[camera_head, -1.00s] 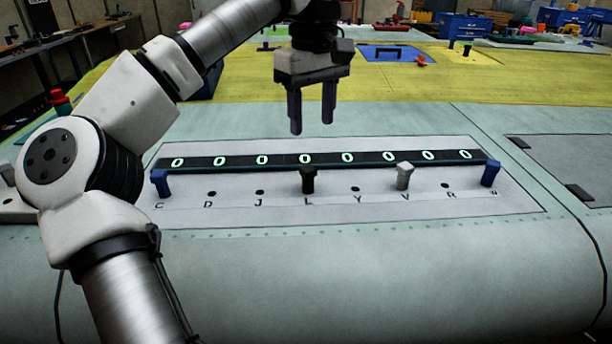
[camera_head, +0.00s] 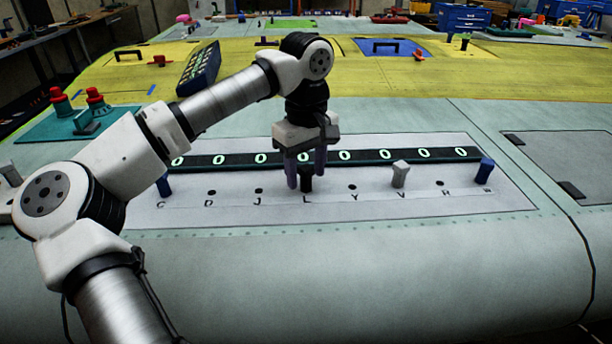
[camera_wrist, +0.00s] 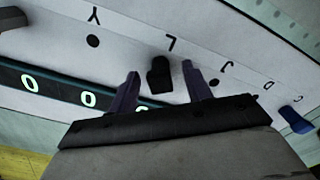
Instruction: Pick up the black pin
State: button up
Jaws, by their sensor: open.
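The black pin (camera_head: 307,182) stands upright at the hole marked L on the white jig panel (camera_head: 400,205). In the wrist view the black pin (camera_wrist: 160,75) shows between the two finger tips, with clear gaps on both sides. My gripper (camera_head: 306,180) is open and lowered around the pin, pointing down. In the wrist view my gripper (camera_wrist: 161,80) has its dark purple fingers spread, one on each side of the pin. The pin's lower end is hidden in the panel.
A grey pin (camera_head: 400,174) stands at V. Blue pins stand at the panel's right end (camera_head: 485,171) and left end (camera_head: 164,185). A dark strip (camera_head: 380,156) with glowing zeros runs behind the pins. The panel in front of the letters is clear.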

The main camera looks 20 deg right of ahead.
aim_at(306, 168)
grip_shut()
jog(key=shift+r, duration=0.1)
notch_tip(306, 168, up, 20)
jog(key=p, duration=0.2)
dwell(0.4)
